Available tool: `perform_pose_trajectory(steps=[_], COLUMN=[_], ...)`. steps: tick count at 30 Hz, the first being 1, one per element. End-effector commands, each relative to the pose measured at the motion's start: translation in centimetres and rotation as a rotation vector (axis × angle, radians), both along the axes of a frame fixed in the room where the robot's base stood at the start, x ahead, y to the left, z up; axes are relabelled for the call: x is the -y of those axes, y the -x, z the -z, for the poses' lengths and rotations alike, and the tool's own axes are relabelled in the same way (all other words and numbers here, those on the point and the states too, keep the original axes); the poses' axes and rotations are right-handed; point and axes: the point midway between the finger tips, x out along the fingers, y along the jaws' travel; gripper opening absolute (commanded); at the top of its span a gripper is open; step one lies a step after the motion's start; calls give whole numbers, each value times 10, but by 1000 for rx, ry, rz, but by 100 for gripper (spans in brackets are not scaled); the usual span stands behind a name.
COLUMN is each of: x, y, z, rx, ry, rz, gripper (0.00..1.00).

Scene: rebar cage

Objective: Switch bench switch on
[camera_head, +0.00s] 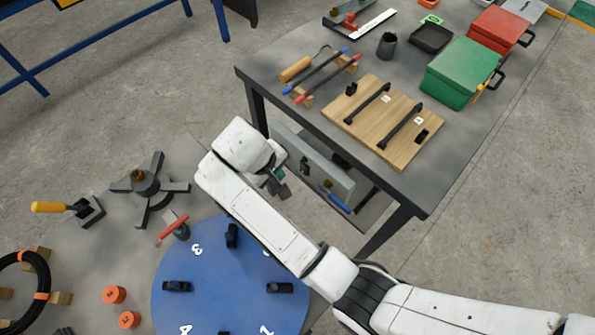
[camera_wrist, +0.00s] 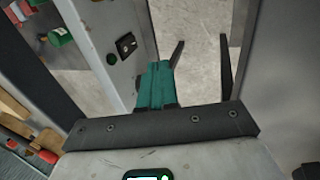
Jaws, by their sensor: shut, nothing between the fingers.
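A grey panel (camera_head: 322,170) hangs below the front edge of the bench; it also shows in the wrist view (camera_wrist: 96,24). In the head view a dark fitting (camera_head: 304,165) on the panel looks like this switch. Its on or off position is too small to tell. My gripper (camera_wrist: 158,66) has teal fingers, closed together and empty. It is just below and right of the switch in the wrist view, apparently apart from it. In the head view my gripper (camera_head: 279,187) is left of the panel.
The bench top (camera_head: 290,110) holds a wooden board (camera_head: 385,125) with bars, a green box (camera_head: 460,72) and a red box (camera_head: 500,32). A blue-handled tool (camera_head: 335,202) is at the panel's lower edge. A blue round plate (camera_head: 205,280) lies below my arm.

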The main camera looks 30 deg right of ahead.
Motion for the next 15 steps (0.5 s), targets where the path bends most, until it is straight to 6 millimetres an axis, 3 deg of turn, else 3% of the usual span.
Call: perform_pose_trajectory(steps=[15], x=[30], y=[-8], z=[90], rx=[-5], ry=[1], rz=[2], gripper=[0])
